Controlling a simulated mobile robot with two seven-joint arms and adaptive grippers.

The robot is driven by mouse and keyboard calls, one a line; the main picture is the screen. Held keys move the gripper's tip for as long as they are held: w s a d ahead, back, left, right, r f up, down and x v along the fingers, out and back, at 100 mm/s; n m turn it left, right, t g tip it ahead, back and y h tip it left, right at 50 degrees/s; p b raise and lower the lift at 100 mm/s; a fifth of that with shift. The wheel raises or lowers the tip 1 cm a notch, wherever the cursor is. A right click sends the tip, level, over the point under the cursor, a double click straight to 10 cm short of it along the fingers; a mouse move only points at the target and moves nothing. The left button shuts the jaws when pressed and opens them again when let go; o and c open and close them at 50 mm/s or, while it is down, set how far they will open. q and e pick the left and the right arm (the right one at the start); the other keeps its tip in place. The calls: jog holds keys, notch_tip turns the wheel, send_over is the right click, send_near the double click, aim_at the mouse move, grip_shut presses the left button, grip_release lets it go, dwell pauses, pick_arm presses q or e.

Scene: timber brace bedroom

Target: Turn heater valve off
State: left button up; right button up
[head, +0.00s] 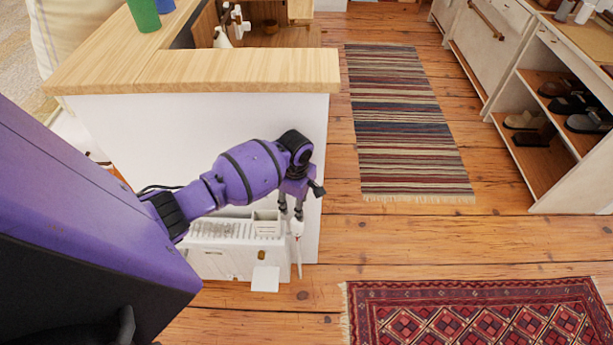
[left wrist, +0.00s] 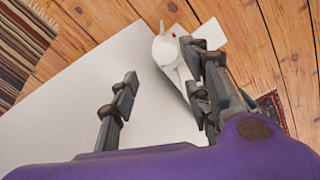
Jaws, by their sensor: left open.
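The white heater (head: 225,252) stands low against a white panel under a wooden top. At its right end is a white valve (head: 296,228) with a narrow part hanging down. In the left wrist view the valve (left wrist: 165,48) is a round white piece with small red marks. My left gripper (head: 291,211) points down right at the valve, its fingertips overlapping the valve's top in the head view. In the left wrist view the left gripper (left wrist: 163,82) is open, with the valve beyond the fingertips, nearer the right finger. Contact cannot be told. My right gripper is not in view.
The white panel (head: 220,125) with its wooden top (head: 240,70) rises behind the arm. A small white plate (head: 265,279) is in front of the heater. A striped rug (head: 405,120) and a red patterned rug (head: 480,315) lie on open wooden floor; shoe shelves stand right.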

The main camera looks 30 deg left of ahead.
aim_at(298, 222)
pick_arm(q)
jog(key=f, duration=0.3)
jog(key=f+b, duration=0.1)
jog(key=shift+s+f, duration=0.3)
jog(key=shift+f, duration=0.05)
notch_tip(298, 222, down, 6)
jog(key=shift+w+r+b, duration=0.1)
jog(key=shift+b, duration=0.7)
jog(key=shift+f, duration=0.35)
jog(key=shift+w+f, duration=0.1)
jog(key=shift+f, duration=0.15)
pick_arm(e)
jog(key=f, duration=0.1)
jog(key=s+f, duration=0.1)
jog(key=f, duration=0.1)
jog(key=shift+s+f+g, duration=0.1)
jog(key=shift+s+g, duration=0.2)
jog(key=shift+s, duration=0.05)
pick_arm(q)
jog(key=shift+c, duration=0.4)
jog(key=shift+r, duration=0.1)
jog(key=c, duration=1)
jog(key=shift+o, duration=0.2)
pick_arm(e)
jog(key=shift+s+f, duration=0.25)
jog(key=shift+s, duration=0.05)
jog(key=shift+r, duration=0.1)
